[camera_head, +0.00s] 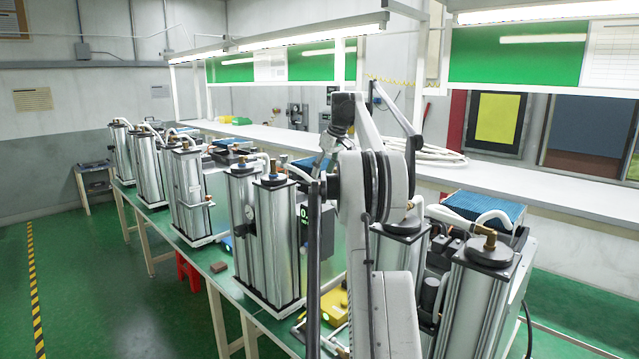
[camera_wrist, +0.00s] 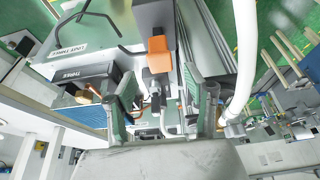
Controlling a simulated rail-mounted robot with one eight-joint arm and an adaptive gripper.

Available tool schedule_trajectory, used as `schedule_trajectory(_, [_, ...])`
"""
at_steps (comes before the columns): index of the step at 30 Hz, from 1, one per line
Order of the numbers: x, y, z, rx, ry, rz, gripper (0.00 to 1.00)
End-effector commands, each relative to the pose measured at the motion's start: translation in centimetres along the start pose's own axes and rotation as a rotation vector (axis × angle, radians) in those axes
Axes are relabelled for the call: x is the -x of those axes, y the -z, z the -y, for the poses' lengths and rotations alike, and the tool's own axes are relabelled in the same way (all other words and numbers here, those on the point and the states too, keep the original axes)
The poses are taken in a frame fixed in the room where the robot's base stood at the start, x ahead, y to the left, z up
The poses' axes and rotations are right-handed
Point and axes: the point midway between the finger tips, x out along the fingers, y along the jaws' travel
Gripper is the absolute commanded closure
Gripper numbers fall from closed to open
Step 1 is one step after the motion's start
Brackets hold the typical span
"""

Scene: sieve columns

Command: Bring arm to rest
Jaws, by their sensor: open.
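My gripper (camera_wrist: 160,84) is open in the wrist view, its two green-and-grey fingers spread apart with nothing held between them. Beyond the fingers are an orange block (camera_wrist: 158,47) on a dark fitting, a grey fitting and a white hose (camera_wrist: 243,60). A plate labelled unit three (camera_wrist: 68,50) is at the upper left. In the head view my arm rises in the middle and folds over at the top; its wrist end is near a pair of silver sieve columns (camera_head: 265,245). The fingers are small and unclear there.
More silver columns (camera_head: 190,195) stand along the green-topped bench to the left, and others (camera_head: 470,305) stand close at the right. A yellow item (camera_head: 335,306) and a brown block (camera_head: 219,266) lie on the bench. A white shelf (camera_head: 560,185) runs behind. The left floor is clear.

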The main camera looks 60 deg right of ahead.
Motion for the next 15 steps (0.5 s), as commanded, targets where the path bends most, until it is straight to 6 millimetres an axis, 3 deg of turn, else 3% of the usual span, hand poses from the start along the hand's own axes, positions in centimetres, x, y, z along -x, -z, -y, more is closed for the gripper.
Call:
schedule_trajectory(6, [3.3,0.0,-0.1,0.000,0.000,0.000,0.52])
schedule_trajectory(15, [4.5,0.0,0.0,0.000,0.000,0.000,0.52])
